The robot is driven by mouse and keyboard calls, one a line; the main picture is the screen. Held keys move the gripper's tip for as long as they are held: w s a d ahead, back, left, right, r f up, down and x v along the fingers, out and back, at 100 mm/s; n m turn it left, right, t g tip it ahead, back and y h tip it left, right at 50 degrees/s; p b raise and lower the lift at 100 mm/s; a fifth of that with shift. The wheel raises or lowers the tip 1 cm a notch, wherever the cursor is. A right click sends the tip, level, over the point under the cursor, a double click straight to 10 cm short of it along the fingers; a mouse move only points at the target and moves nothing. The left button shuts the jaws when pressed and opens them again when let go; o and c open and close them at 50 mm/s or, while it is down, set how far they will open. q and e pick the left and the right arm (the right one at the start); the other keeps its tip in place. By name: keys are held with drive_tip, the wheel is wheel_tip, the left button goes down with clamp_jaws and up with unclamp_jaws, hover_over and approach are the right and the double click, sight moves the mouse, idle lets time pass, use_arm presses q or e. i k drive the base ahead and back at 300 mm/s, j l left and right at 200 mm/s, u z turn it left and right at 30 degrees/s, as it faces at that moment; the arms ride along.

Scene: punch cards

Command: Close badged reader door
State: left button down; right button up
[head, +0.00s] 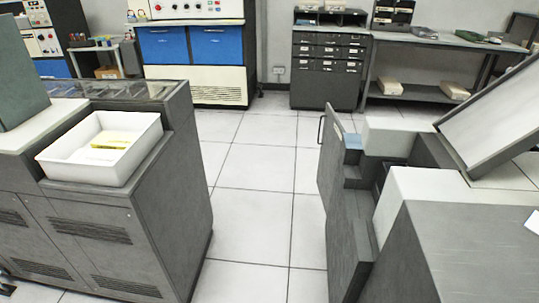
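A grey machine (460,255) with white top parts stands at the right, cut off by the picture edge. Neither of my grippers is in view.
A grey cabinet (170,220) with a white tray (52,165) of yellow cards stands at the left. A tilted panel (495,115) rises at the right. The tiled floor (250,215) between the machines is clear. A drawer cabinet (327,72) and bench (450,42) stand behind.

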sight(332, 130)
drive_tip(key=i+j+z, duration=0.6)
drive_tip(key=j+z, duration=0.25)
drive_tip(key=i+j, duration=0.15)
drive_tip(key=i, duration=0.25)
drive_tip(key=i+j, duration=0.15)
drive_tip(key=i, duration=0.3)
drive_tip(key=i+j, duration=0.15)
drive_tip(key=i, duration=0.25)
drive_tip(key=i+j, duration=0.15)
drive_tip(key=i, duration=0.3)
drive_tip(key=z, duration=0.05)
